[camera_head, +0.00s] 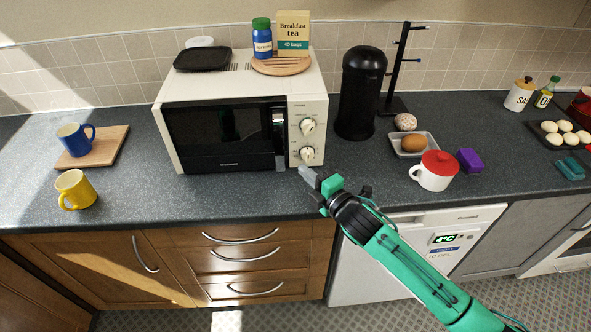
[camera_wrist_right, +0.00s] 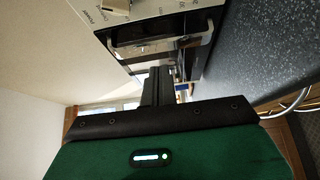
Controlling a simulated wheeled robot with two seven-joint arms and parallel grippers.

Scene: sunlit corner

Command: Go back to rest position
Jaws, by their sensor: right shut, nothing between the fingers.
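My right gripper (camera_head: 307,176) is in front of the microwave (camera_head: 225,138), close to its lower right corner below the knobs. Its fingers are shut with nothing between them. In the right wrist view, the shut fingers (camera_wrist_right: 158,88) point toward the microwave front (camera_wrist_right: 160,32). I cannot tell from these views whether the fingertips touch the microwave. The microwave door is closed. My left gripper is not in view.
A black bin (camera_head: 361,95) and mug tree (camera_head: 398,70) stand right of the microwave. A red-lidded white mug (camera_head: 433,172), egg tray (camera_head: 413,146) and purple block (camera_head: 470,160) sit further right. Yellow (camera_head: 75,190) and blue (camera_head: 75,140) mugs are left. Counter between is clear.

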